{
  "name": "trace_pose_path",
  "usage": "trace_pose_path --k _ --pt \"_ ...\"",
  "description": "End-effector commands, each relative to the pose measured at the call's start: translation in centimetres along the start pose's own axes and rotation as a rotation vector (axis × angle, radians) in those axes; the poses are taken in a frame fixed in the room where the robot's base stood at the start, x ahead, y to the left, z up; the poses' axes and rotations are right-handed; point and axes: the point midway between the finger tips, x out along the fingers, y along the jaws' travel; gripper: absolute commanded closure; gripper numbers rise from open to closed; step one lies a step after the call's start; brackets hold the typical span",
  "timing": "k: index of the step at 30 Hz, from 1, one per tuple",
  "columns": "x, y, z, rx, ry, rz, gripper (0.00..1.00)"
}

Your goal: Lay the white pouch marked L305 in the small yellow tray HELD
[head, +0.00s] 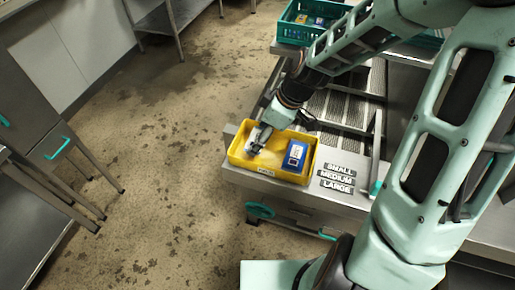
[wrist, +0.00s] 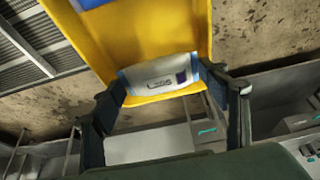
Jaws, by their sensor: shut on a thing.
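The small yellow tray (head: 262,171) sits at the left end of the steel bench, with a label on its front wall. My gripper (head: 255,141) reaches down into the tray's left part. In the wrist view my gripper (wrist: 162,82) is shut on a white pouch (wrist: 158,74) with blue edges, one finger at each end of it. Dark print on the pouch looks like L305 but is small. The yellow tray (wrist: 130,40) shows behind the pouch. In the head view the gripper mostly hides the pouch, so I cannot tell whether it touches the tray floor.
A blue pouch (head: 296,155) with a white label lies in the tray's right part. A plate reading SMALL, MEDIUM, LARGE (head: 338,178) is right of the tray. A teal crate (head: 290,32) holding packs stands at the back. Open floor lies to the left.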

Motion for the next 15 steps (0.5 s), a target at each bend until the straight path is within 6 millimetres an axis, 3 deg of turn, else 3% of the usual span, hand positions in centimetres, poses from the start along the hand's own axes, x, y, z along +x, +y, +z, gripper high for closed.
trace_pose_path --k 8,15 --pt "1.3 0.4 -0.2 -0.001 0.001 0.0 0.6" --pt "4.0 0.6 0.7 0.001 0.0 0.0 0.6"
